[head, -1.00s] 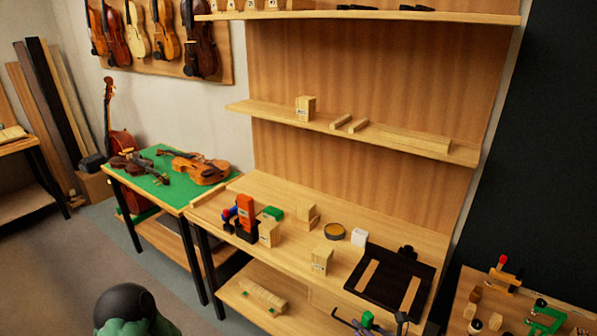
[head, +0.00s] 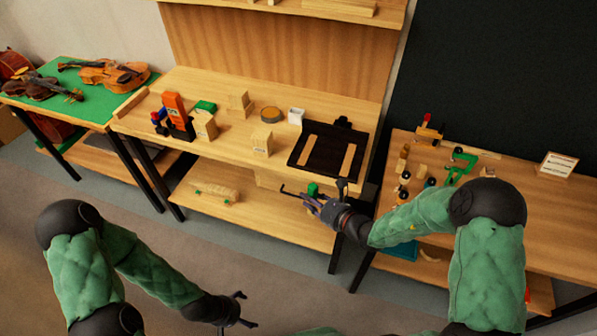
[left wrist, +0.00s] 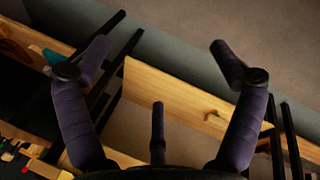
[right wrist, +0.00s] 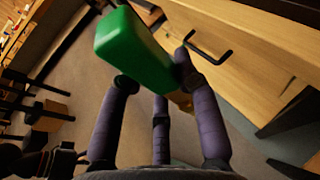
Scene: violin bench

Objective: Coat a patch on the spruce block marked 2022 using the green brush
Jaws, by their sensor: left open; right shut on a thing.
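My right gripper (head: 316,200) is shut on the green brush (head: 313,189), in front of the bench's front edge. In the right wrist view the brush's green handle (right wrist: 135,48) sticks up between the fingers, with a small tan part below. Pale wooden blocks stand on the bench top: a labelled one near the front (head: 262,142), one by the orange item (head: 205,125), and one further back (head: 239,103). Their markings are too small to read, so I cannot tell which is 2022. My left gripper (head: 240,311) is open and empty, low over the floor.
The bench also holds an orange item (head: 175,110) in a dark holder, a round tin (head: 271,114), a white container (head: 296,116) and a dark tray (head: 297,158). A lower shelf (head: 265,217) lies beneath. A side table (head: 500,190) with tools stands right; violins lie left.

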